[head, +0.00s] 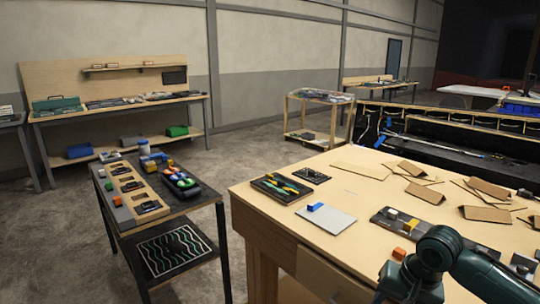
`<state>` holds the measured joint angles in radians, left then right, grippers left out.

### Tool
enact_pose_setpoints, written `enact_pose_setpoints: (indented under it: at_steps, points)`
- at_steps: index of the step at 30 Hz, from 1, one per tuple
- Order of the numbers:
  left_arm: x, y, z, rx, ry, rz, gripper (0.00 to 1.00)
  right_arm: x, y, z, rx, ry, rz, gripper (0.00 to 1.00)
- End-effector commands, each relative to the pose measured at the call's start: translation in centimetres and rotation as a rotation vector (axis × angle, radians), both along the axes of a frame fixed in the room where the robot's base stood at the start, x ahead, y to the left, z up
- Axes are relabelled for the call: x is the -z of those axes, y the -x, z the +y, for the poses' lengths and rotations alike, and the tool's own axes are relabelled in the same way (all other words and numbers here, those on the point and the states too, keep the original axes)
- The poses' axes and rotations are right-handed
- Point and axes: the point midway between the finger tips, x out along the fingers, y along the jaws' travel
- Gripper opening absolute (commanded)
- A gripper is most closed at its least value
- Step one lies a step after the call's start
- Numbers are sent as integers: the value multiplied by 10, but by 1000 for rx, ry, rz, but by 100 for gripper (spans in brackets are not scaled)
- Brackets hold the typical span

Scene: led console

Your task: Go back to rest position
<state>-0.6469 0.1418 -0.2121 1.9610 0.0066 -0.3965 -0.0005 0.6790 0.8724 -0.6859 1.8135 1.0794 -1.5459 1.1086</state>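My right arm (440,262), dark green and black, comes in from the right at the bottom right corner. It bends down over the near edge of the large wooden table (255,205). No fingers show on it; its gripper is not visible in the head view. My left arm and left gripper are not in view.
The table holds a light board with a blue block (315,208), dark trays, cardboard pieces (485,213) and an orange block (398,253) near my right arm. A dark cart (160,215) with a wooden panel stands left. Bare floor lies between.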

Motion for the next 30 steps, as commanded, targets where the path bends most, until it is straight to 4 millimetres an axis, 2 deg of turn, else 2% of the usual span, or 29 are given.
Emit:
enact_pose_setpoints:
  at_steps: [1, 6, 9, 12, 17, 21, 24, 27, 30]
  points:
    - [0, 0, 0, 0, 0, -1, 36, 25, 4, 21, -64, -31, -30, 47]
    - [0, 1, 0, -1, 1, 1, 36, 90, 20, 79, -255, -106, -223, 47]
    - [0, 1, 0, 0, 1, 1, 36, 120, 37, 105, -333, -125, -346, 47]
    - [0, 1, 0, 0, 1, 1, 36, 145, 59, 123, -390, -111, -466, 47]
    - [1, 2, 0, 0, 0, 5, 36, 174, 104, 132, -451, -13, -633, 47]
    - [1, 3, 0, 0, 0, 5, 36, 189, 145, 125, -502, 121, -718, 47]
    - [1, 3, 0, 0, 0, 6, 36, 194, 166, 119, -538, 203, -747, 47]
    - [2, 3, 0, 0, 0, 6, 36, 196, 179, 114, -563, 256, -762, 47]
    - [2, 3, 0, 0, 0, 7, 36, 196, 183, 113, -573, 276, -768, 47]
